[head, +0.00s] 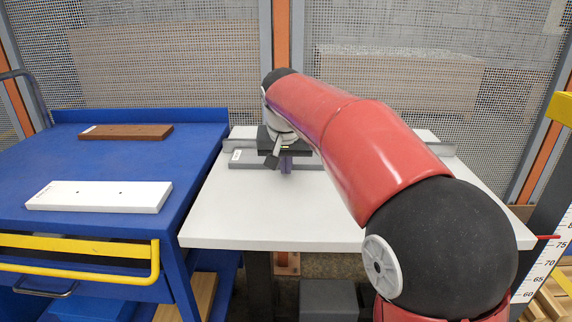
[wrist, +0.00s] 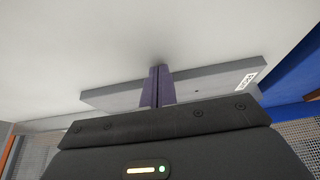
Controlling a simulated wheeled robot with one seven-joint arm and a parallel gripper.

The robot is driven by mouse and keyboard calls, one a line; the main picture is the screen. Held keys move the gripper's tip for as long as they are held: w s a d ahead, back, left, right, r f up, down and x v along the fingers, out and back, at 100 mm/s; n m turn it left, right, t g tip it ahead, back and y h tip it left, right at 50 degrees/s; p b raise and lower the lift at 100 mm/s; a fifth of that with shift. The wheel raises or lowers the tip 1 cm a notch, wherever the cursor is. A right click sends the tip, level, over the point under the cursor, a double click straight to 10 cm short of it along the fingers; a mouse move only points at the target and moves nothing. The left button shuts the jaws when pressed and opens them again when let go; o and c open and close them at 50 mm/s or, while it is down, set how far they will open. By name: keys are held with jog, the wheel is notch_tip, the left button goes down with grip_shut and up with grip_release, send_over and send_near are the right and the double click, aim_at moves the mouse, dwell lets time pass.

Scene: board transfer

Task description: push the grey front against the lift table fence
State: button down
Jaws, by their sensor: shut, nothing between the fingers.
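The grey front (head: 250,159) lies flat on the white lift table (head: 225,215), near its back edge, with a small white label at its left end. It also shows in the wrist view (wrist: 205,88), partly hidden behind my fingers and gripper body. The grey fence (head: 236,145) runs behind it along the back of the table; part of it shows in the wrist view (wrist: 45,122). My gripper (head: 286,168) is shut and empty, pointing down at the front's near long edge. Its purple fingers (wrist: 158,76) overlap that edge; I cannot tell whether they touch. Whether front and fence touch is hidden.
A blue cart (head: 95,155) stands left of the table, carrying a brown board (head: 125,132) and a white board (head: 100,196). A mesh barrier (head: 160,55) stands behind. A height scale (head: 548,265) is at the right. The table's near left area is clear.

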jog(key=shift+s, duration=0.55)
jog(key=shift+r+p, duration=0.7)
jog(key=shift+r, duration=0.75)
notch_tip(320, 180, up, 4)
jog(key=shift+r, duration=0.1)
